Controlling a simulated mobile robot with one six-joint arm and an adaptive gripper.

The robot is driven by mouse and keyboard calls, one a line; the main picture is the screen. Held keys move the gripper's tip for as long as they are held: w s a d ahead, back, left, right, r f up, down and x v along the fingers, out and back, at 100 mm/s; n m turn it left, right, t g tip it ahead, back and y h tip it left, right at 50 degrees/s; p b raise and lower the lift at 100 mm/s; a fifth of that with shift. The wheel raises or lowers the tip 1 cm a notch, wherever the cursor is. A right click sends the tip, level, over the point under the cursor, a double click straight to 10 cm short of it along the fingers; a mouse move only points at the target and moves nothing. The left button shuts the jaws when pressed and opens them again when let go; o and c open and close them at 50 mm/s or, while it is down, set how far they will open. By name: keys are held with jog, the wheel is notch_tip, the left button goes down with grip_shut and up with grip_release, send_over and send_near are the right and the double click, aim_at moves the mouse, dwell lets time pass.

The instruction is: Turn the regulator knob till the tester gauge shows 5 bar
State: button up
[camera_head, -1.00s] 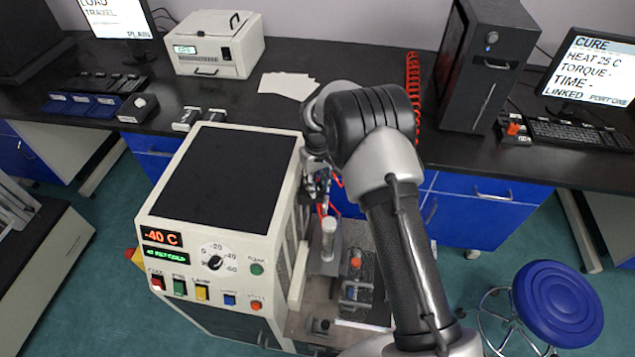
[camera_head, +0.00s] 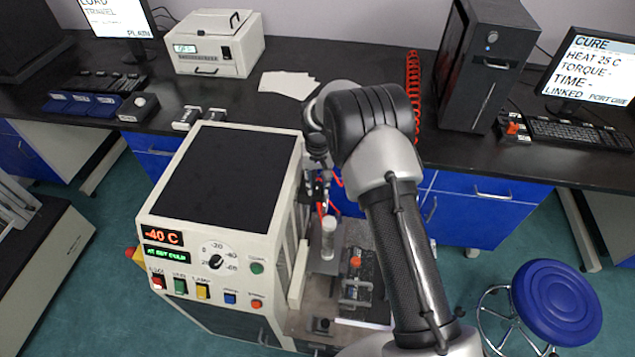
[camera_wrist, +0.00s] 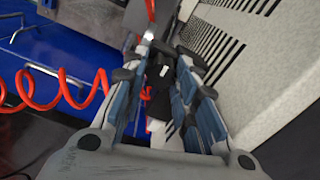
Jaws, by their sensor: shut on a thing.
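In the wrist view my gripper (camera_wrist: 165,68) has its fingers closed around a dark part with a small white mark, which looks like the regulator knob (camera_wrist: 159,88). The fingers and the shadow hide most of it. In the head view my gripper (camera_head: 320,185) is low beside the right side of the cream cabinet, partly hidden by my arm. I cannot make out the tester gauge or its reading in either view.
The cream cabinet (camera_head: 168,262) stands close on the left of my gripper; its vented side (camera_wrist: 285,75) fills the wrist view's right. A red coiled hose (camera_wrist: 60,92) hangs left of the fingers. A clear cylinder (camera_head: 328,240) stands just below. A blue stool (camera_head: 557,305) is at right.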

aim_at(317, 185)
jog(key=o, duration=1.1)
notch_tip(317, 185, up, 12)
dwell(1.1)
